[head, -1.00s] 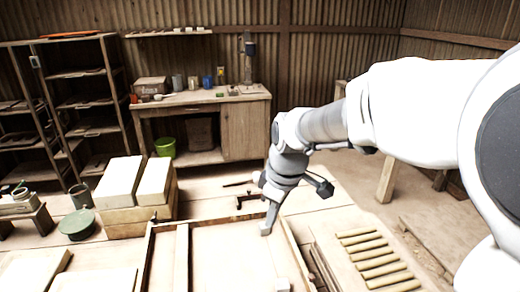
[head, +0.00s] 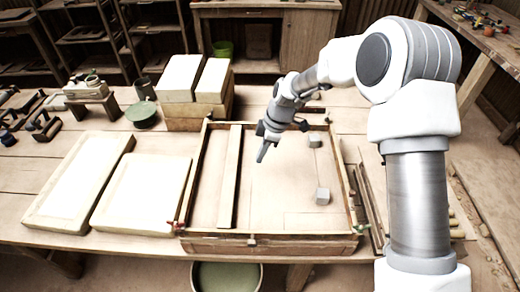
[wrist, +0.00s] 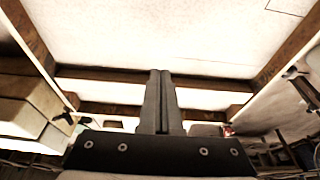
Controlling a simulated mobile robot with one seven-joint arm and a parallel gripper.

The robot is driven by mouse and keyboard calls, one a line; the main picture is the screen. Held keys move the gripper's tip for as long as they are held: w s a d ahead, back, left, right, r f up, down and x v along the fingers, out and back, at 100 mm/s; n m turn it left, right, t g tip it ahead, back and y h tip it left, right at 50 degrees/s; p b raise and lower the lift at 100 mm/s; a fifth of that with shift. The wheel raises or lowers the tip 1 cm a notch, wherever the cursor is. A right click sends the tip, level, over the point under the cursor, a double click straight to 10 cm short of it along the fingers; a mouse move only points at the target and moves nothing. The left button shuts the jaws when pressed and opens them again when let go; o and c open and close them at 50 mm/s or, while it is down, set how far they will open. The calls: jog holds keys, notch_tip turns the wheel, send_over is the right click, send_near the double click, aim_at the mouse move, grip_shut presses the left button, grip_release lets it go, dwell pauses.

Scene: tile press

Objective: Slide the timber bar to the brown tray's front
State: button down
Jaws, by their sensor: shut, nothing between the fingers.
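The brown tray (head: 351,193) is a shallow wooden frame with a pale floor, on the bench in the middle of the head view. The timber bar (head: 231,177) lies inside it, towards the left, running from back to front with a gap to the left wall. My gripper (head: 262,154) is to the right of the bar and seems above the tray floor, apart from the bar. In the wrist view its two dark fingers (wrist: 160,100) are together and empty. The bar (wrist: 110,83) crosses behind them there, partly hidden.
Two small grey blocks, one further back (head: 314,140) and one nearer (head: 322,196), stand in the tray's right part. Pale slabs (head: 145,190) lie left of the tray, and stacked slabs (head: 180,78) stand at its back left. The tray floor between bar and blocks is bare.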

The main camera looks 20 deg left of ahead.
aim_at(213, 173)
jog(key=x, duration=0.6)
jog(key=a, duration=0.1)
jog(key=s+a+p, duration=0.1)
jog(key=a, duration=0.1)
jog(key=shift+s+a, duration=0.1)
jog(key=shift+a, duration=0.3)
jog(key=shift+s+a+f, duration=0.1)
jog(key=shift+a, duration=0.15)
jog(key=a+b, duration=0.1)
jog(key=a, duration=0.1)
jog(key=s+a+b, duration=0.1)
jog(key=a, duration=0.2)
jog(key=s+a+b, duration=0.1)
jog(key=a+b, duration=0.1)
jog(key=shift+s+a, duration=0.2)
jog(key=shift+a, duration=0.2)
jog(key=shift+s+a, duration=0.15)
jog(key=shift+a, duration=0.1)
